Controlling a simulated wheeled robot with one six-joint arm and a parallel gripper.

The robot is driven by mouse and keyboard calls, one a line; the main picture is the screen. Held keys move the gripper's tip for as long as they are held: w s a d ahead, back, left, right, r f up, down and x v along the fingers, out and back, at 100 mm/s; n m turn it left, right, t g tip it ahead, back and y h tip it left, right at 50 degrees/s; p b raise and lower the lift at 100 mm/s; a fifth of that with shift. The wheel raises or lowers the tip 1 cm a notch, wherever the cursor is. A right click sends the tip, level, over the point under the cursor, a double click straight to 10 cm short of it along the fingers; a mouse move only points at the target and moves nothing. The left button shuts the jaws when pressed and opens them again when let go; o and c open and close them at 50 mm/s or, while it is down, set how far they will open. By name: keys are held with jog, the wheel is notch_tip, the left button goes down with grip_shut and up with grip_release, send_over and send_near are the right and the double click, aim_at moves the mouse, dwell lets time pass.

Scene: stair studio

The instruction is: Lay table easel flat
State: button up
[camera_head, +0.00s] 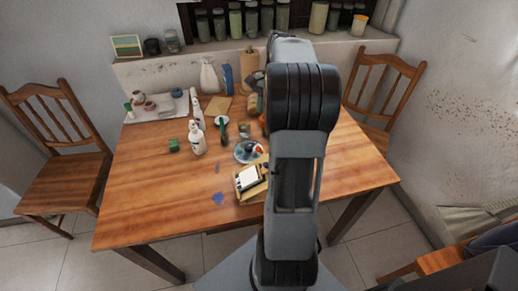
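A small wooden frame that looks like the table easel (262,192) stands near the front of the wooden table (160,205), left of my arm. It holds a small white panel with a dark edge (247,178) and appears tilted, not flat. My arm hides its right part. My gripper cannot be made out; my raised arm covers the middle of the view and hides what is behind it.
More bottles and pots stand at the back. The table's left front is mostly clear. Chairs stand left (65,150) and right (380,90).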

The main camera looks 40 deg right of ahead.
jog(key=b+x, duration=0.1)
jog(key=x, duration=1.2)
jog(key=shift+s+f, duration=0.15)
jog(key=shift+f, duration=0.1)
jog(key=shift+c, duration=0.5)
grip_shut()
